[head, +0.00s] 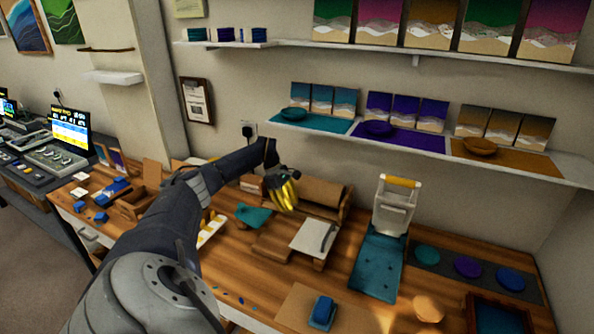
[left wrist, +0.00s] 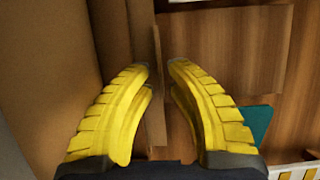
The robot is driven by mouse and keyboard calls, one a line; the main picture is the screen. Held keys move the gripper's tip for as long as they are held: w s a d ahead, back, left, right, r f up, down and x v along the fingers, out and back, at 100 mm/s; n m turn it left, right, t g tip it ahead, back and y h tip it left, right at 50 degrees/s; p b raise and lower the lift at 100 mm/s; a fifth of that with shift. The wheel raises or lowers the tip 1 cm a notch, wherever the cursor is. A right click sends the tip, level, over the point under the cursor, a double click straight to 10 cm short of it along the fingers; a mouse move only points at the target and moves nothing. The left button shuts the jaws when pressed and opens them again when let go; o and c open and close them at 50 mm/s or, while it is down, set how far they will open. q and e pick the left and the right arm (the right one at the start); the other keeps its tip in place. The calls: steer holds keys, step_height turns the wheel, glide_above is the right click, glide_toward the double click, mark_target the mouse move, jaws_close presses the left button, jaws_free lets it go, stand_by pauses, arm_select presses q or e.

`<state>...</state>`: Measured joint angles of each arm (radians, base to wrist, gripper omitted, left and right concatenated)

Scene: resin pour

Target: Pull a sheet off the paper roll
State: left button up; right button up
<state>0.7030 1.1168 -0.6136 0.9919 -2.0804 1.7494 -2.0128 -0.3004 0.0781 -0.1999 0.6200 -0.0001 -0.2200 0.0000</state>
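The brown paper roll (head: 322,191) lies on its holder at the back of the wooden bench. A brown flap, perhaps its loose paper (head: 272,246), lies in front of it. My left gripper (head: 284,192) is over the roll's left end. In the left wrist view, large brown surfaces, probably the roll (left wrist: 50,70), fill the left side. The yellow fingers of the left gripper (left wrist: 159,68) are apart, with a thin brown edge (left wrist: 157,100) between them; I cannot tell whether they touch it. My right gripper is not in view.
A teal cloth (head: 254,215) lies to the left. Shelves (head: 430,160) hang above.

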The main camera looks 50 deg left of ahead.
mark_target(297, 213)
arm_select(q)
steer(key=d, duration=0.1)
steer(key=w+d+f, duration=0.1)
steer(key=shift+d+f, duration=0.1)
steer(key=shift+d, duration=0.2)
steer(key=shift+x, duration=0.85)
steer(key=shift+a, duration=0.1)
jaws_close()
